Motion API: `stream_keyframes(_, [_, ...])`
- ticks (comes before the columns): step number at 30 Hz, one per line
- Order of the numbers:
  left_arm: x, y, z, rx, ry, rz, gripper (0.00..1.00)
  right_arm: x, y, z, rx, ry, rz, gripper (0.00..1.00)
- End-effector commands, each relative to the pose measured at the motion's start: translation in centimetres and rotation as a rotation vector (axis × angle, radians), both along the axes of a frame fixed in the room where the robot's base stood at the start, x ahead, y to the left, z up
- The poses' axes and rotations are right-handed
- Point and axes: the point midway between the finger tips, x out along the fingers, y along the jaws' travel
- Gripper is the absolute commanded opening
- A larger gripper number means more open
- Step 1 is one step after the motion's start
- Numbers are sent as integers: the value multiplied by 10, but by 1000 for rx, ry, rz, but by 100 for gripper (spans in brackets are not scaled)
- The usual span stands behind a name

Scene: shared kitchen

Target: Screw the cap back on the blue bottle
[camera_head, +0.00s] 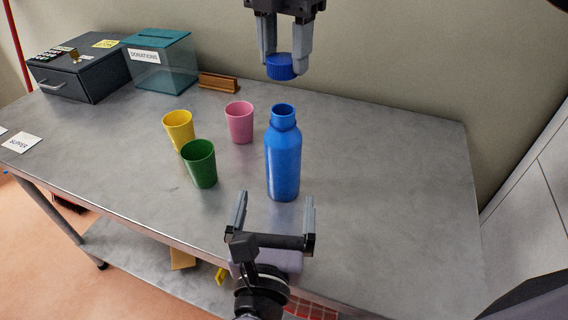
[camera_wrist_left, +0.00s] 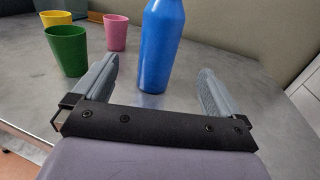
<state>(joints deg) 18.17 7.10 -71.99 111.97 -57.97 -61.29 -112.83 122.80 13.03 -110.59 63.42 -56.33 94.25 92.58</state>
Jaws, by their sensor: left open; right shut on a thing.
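The blue bottle (camera_head: 283,165) stands upright and uncapped on the metal table, its open neck showing in the head view. Its lower body also shows in the left wrist view (camera_wrist_left: 161,45), beyond and between my fingers; its top is cut off there. The blue cap (camera_head: 281,67) is held between the fingertips of my right gripper (camera_head: 283,62), above the bottle and apart from its neck. My left gripper (camera_head: 273,215) is open and empty, on the near side of the bottle at the table's front edge, fingers pointing toward it.
Yellow (camera_head: 179,130), green (camera_head: 200,164) and pink (camera_head: 239,122) cups stand left of the bottle. A dark cash box (camera_head: 80,75), a donations box (camera_head: 165,67) and a wooden holder (camera_head: 219,82) are at the back left. The table (camera_head: 390,190) is clear to the right.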

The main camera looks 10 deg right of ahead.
Motion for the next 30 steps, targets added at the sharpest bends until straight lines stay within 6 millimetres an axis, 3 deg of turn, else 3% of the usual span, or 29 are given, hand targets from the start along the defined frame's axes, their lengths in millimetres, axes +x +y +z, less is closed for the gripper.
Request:
stream_keyframes(5, [11,-4,0,0,-2,0,99,0,0,0,0,0,1,18])
stream_keyframes(21, [95,-33,1,1,-1,0,99,0,0,0,0,0,2,18])
stream_keyframes(30, [113,-39,0,-1,1,-1,99,0,0,0,0,0,2,18])
